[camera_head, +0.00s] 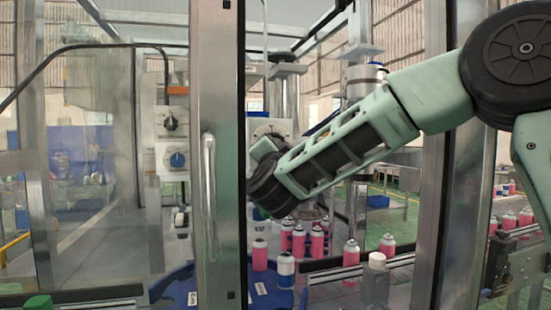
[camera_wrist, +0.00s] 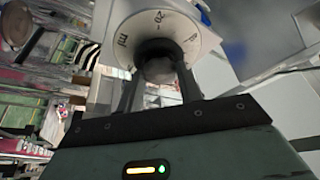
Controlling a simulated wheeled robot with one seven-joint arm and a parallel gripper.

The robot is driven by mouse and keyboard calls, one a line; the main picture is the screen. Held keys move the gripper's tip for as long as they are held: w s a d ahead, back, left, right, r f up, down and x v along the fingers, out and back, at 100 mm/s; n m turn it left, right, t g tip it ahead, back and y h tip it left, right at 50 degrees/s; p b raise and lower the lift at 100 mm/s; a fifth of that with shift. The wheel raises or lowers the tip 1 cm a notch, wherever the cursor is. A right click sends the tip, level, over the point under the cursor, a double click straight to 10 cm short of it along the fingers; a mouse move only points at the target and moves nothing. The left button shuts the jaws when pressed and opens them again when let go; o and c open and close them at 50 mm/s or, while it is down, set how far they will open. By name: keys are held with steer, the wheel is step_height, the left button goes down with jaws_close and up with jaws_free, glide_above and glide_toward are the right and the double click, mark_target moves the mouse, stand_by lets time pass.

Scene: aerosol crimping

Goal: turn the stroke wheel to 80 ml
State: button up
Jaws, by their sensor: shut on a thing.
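My gripper (camera_wrist: 160,80) is shut on the knob, one dark finger on each side. The fingers hide part of the dial, and I cannot tell which value is set. In the head view a white dial edge (camera_head: 263,130) shows just behind my wrist; my fingers are hidden there.
A metal door frame (camera_head: 218,230) with a handle stands left of my arm. Behind its glass are two more knobs (camera_head: 171,123) on white panels. A steel post (camera_head: 445,215) is at right.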

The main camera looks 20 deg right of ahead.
steer(key=shift+m, duration=0.4)
steer(key=o, duration=1)
steer(key=b+v, duration=0.3)
steer(key=v, duration=0.9)
